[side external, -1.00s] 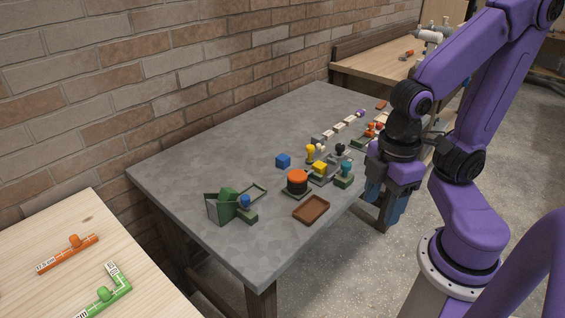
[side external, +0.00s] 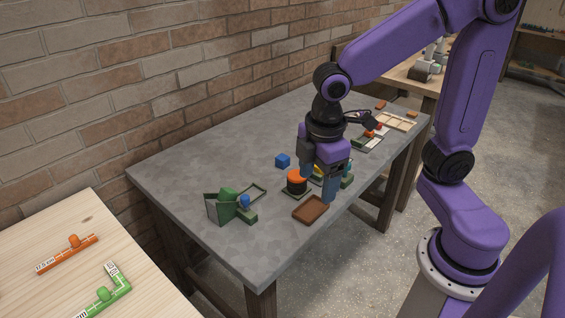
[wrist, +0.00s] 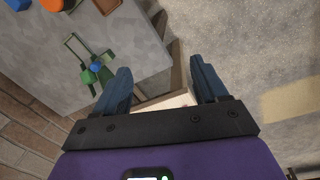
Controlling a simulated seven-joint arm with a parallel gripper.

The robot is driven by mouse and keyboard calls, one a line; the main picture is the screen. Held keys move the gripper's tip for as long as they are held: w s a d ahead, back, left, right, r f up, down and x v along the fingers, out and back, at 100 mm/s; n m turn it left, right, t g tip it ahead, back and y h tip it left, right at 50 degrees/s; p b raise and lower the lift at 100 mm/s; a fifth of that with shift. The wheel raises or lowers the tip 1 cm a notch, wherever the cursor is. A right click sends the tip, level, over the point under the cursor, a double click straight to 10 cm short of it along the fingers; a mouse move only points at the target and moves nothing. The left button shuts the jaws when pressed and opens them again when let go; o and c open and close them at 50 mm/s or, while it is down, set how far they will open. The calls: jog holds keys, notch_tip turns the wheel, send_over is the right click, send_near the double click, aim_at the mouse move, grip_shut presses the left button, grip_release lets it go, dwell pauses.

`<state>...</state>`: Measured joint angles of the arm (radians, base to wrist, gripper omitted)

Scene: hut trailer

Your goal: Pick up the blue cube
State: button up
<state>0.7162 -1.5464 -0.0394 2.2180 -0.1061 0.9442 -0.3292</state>
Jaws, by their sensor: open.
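The blue cube (side external: 283,161) sits on the grey table, toward the brick wall and just left of my gripper in the side view. A blue shape at the top left edge of the wrist view (wrist: 18,4) appears to be the cube, partly cut off. My gripper (side external: 318,184) is open and points down above the objects to the right of the cube, apart from it. In the wrist view my gripper (wrist: 160,70) shows its two blue fingers spread, with nothing between them.
An orange round-topped piece (side external: 297,180) stands close to the cube, with a brown tray (side external: 310,209) in front. A green holder (side external: 221,208) with a blue knob (side external: 245,201) is left. My gripper hides several small objects.

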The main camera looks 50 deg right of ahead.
jog(key=w+d+f+n+h, duration=0.1)
jog(key=w+d, duration=0.2)
jog(key=w, duration=0.8)
jog(key=w+d+f+n+h, duration=0.1)
jog(key=w+d+f, duration=0.1)
jog(key=w, duration=0.9)
jog(key=n+h, duration=0.2)
send_near(282, 157)
jog(key=shift+g, duration=0.4)
jog(key=x, duration=0.4)
jog(key=shift+w+d+f, duration=0.1)
jog(key=shift+d+f, duration=0.05)
jog(key=shift+f, duration=0.2)
jog(key=shift+w+x, duration=0.1)
jog(key=shift+x, duration=1.3)
jog(key=shift+w+x, duration=0.15)
jog(key=shift+x, duration=1.2)
jog(key=shift+r, duration=0.1)
jog(key=c, duration=1)
